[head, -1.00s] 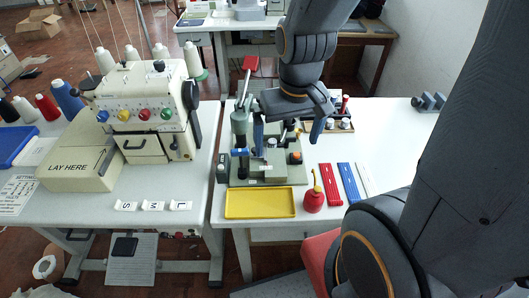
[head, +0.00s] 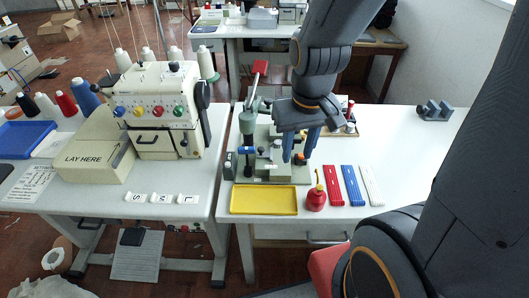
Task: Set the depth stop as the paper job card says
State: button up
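The paper job card (head: 30,185) lies at the left edge of the left table; its writing is too small to read. The green buttonhole press (head: 247,122) stands on the right table, with a red-ended lever raised and a blue part low on its column. I cannot tell which part is the depth stop. My gripper (head: 299,158) points down above the right part of the press base, its two blue fingers close together. I cannot tell if they touch anything, and my gripper hides part of the press.
A yellow tray (head: 264,200) and a red oil bottle (head: 316,198) stand in front of the press. Red, blue and white strips (head: 350,185) lie to the right. A sewing machine (head: 155,105) stands on the left table. The right table's far right is mostly clear.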

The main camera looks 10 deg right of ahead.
aim_at(260, 153)
jog(key=k, duration=0.35)
jog(key=z, duration=2.3)
jog(key=k, duration=1.25)
jog(key=u, duration=1.8)
jog(key=i, duration=1)
